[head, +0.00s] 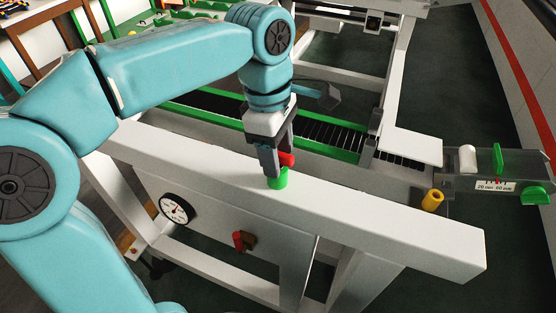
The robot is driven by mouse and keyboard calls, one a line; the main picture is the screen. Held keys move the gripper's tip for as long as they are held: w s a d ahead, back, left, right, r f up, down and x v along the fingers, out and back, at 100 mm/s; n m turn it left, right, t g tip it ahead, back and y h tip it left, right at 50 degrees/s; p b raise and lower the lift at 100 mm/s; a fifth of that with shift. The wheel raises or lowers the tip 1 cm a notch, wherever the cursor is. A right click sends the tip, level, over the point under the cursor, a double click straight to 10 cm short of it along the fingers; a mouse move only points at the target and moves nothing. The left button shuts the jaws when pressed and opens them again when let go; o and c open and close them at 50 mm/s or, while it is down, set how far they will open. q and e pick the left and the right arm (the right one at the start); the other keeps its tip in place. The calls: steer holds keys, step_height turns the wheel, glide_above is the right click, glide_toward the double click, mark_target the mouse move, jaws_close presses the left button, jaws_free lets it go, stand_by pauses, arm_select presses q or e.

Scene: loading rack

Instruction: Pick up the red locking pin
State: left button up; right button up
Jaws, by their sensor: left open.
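A red pin (287,159) stands at a green cylindrical holder (278,179) on top of the white beam. I take it to be the red locking pin. My left gripper (277,158) points down over it, open, with its dark fingers beside the red pin. The near finger hides part of the pin, and I cannot tell whether a finger touches it. Another red piece (238,240) sits on a brown block on the front panel below the beam. My right gripper is not in view.
The white beam (400,228) runs across the front, with a yellow cylinder (432,200) near its right part. A round gauge (174,208) is on the panel below. Behind are a green-edged roller conveyor (325,132) and a tray (470,188) holding a white cylinder.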

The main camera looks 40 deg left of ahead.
arm_select(q)
steer(key=shift+f, duration=0.35)
jaws_close()
steer(key=shift+r, duration=0.1)
steer(key=shift+r, duration=0.5)
step_height(320, 180, up, 26)
steer(key=p, duration=1.3)
